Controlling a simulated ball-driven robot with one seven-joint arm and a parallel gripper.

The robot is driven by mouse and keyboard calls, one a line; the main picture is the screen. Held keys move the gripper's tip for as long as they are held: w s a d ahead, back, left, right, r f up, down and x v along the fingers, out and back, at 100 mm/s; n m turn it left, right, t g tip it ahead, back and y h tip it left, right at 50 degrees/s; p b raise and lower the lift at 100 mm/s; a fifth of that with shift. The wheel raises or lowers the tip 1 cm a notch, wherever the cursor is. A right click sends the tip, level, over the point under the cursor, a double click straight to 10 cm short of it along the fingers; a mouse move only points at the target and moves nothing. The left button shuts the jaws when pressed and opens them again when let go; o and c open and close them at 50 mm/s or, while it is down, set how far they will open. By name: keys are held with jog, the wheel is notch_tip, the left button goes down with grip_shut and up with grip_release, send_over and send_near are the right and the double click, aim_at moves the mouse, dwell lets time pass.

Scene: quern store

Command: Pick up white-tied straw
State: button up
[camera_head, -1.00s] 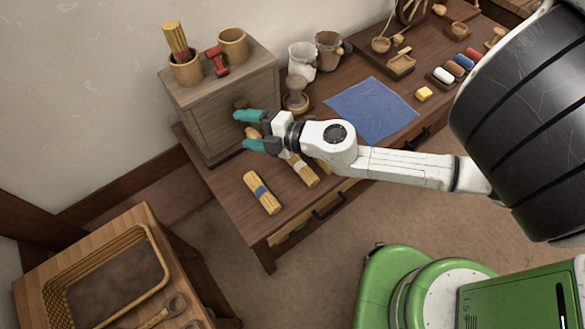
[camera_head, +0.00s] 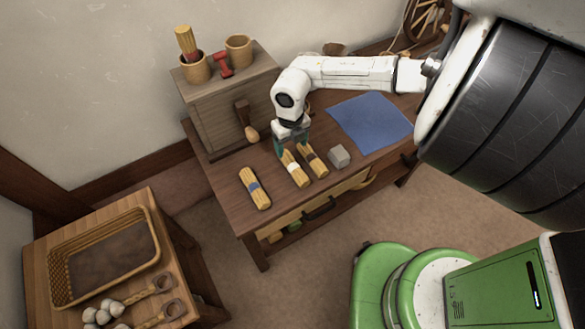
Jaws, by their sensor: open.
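The white-tied straw (camera_head: 294,168) is a yellow bundle with a white band, lying on the wooden table (camera_head: 228,200) in the head view. My gripper (camera_head: 291,150) points down at the far end of this bundle, its teal fingers open. The fingers look close to the straw, but I cannot tell whether they touch it. My gripper partly hides the bundle's far end. A blue-tied straw bundle (camera_head: 254,188) lies to the left. A dark-tied straw bundle (camera_head: 312,160) lies close on the right.
A grey block (camera_head: 339,156) and a blue cloth (camera_head: 370,123) lie to the right. A wooden cabinet (camera_head: 218,112) stands at the back left, with a wooden scoop (camera_head: 247,120) beside it. A basket tray (camera_head: 62,276) sits on the lower-left table. The table's front-left area is clear.

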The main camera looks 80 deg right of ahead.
aim_at(292, 162)
jog(key=f, duration=0.9)
jog(key=shift+s+a, duration=0.1)
jog(key=shift+a, duration=0.15)
jog(key=shift+c, duration=0.3)
jog(key=shift+r, duration=0.1)
jog(key=c, duration=1.1)
